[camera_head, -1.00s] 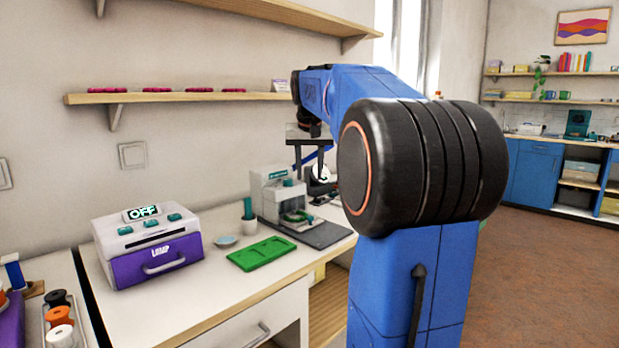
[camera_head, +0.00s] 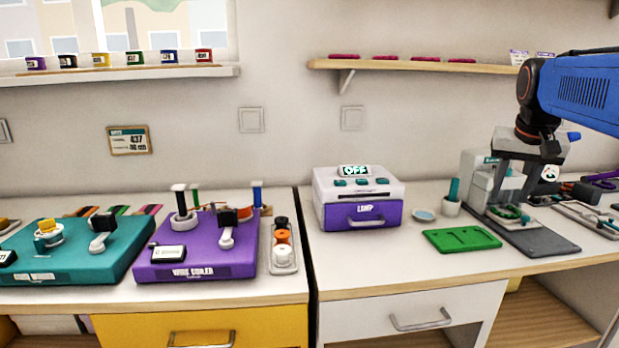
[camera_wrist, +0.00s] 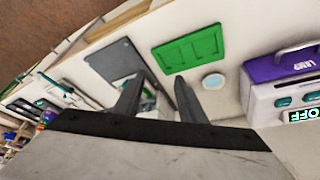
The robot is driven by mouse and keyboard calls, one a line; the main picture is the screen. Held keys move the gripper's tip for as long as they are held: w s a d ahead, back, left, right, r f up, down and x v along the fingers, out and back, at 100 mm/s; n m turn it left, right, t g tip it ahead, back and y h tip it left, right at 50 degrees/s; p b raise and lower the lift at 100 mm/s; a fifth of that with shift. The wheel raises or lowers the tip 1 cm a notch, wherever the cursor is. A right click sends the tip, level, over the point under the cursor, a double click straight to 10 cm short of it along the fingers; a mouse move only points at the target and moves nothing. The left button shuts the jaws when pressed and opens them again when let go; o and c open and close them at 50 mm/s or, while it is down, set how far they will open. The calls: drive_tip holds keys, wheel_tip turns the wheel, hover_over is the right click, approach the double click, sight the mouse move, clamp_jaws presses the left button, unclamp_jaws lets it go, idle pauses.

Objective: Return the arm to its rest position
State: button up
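My blue arm (camera_head: 585,92) reaches in from the right edge of the head view, with its wrist bent downward. My gripper (camera_head: 514,178) hangs in front of the grey-and-white press machine (camera_head: 477,172) on the white counter. In the wrist view my gripper (camera_wrist: 158,84) shows two dark fingers spread apart with nothing held between them. The fingers point over the counter, near the green tray (camera_wrist: 190,50) and the dark grey mat (camera_wrist: 112,60). In the head view I cannot tell how far the fingers are from the machine.
A purple-and-white lamp box (camera_head: 357,212) reading OFF, a small dish (camera_head: 424,215) and a green-topped cup (camera_head: 452,206) stand on the counter. A purple wire coiler (camera_head: 195,258) and teal board (camera_head: 75,265) are left. A wall shelf (camera_head: 430,67) runs above.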

drive_tip(key=s+a+f+n+y, duration=0.2)
drive_tip(key=s+a+f+n, duration=0.3)
drive_tip(key=s+a+f, duration=1.4)
drive_tip(key=s+f, duration=0.3)
drive_tip(key=shift+f+n+t, duration=0.25)
drive_tip(key=shift+n+t, duration=0.15)
